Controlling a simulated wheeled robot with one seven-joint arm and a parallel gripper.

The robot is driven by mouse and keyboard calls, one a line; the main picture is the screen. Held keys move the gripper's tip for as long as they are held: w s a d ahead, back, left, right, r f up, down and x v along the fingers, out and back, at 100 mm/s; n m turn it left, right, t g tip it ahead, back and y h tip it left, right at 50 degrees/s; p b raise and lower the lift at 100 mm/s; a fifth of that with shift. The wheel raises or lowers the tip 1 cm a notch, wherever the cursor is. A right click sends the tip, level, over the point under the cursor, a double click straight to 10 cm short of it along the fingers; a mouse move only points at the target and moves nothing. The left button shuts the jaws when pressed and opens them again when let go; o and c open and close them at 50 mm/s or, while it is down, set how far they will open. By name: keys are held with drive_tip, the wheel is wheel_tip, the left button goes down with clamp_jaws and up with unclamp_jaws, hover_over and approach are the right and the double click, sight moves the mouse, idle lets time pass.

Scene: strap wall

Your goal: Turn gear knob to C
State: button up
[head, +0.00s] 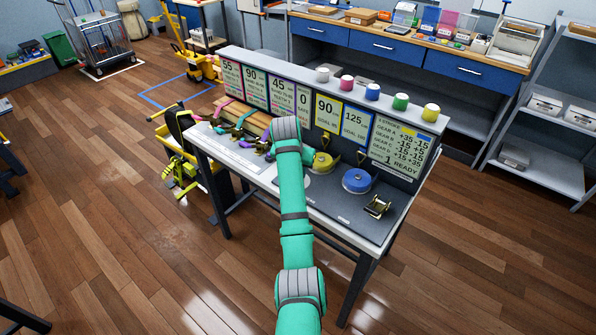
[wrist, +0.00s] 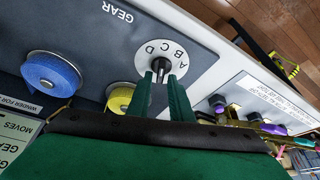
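The gear knob (wrist: 160,67) is a small black knob on a white round dial (wrist: 144,65) lettered A, B, C and D, beside the word GEAR in the wrist view. It points toward the top of the picture, near C and D; I cannot tell exactly which letter. My gripper (wrist: 161,78) has its two green fingers apart, with the tips at the knob, one on either side. A gap seems to show between fingers and knob; whether they touch is unclear. In the head view my arm hides the gripper and the knob.
A yellow strap spool (wrist: 119,98) and a blue spool (wrist: 50,74) stand close by on the dark panel. A metal ratchet buckle (head: 377,206) lies at the bench's right. An upright board (head: 340,115) with number cards and coloured caps rises behind.

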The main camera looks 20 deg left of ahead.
drive_tip(key=shift+o, duration=0.3)
drive_tip(key=shift+r, duration=0.1)
drive_tip(key=v, duration=1)
drive_tip(key=shift+s+r, duration=0.25)
drive_tip(key=shift+r, duration=0.05)
